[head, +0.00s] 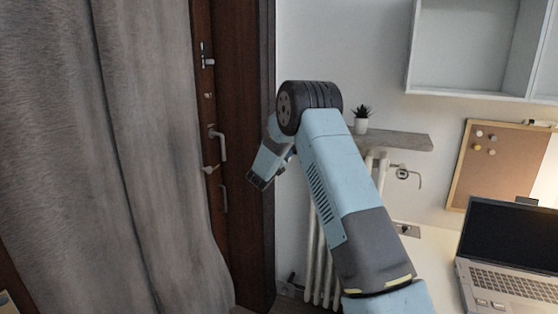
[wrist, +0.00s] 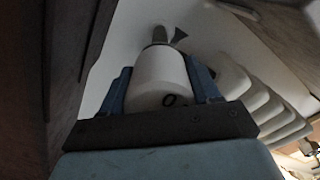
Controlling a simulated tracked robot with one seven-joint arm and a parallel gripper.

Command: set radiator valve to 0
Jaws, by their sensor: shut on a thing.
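The radiator valve (wrist: 158,68) is a white rounded knob in the wrist view, with a dark 0-like mark low on its near face. Behind it is a grey fitting against the pale wall. My gripper (wrist: 160,84) is shut on the knob, with one blue finger on each side. I cannot make out the valve or the fingertips in the head view, where my arm covers much of that area. The white radiator (head: 322,255) stands partly behind my arm, and its ribs (wrist: 250,95) show right of the knob in the wrist view.
A grey shelf (head: 398,139) with a small potted plant (head: 361,122) is above the radiator. A dark wooden door (head: 240,160) and a grey curtain (head: 110,150) are to the left. A white desk (head: 437,255) with a laptop (head: 510,250) is on the right.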

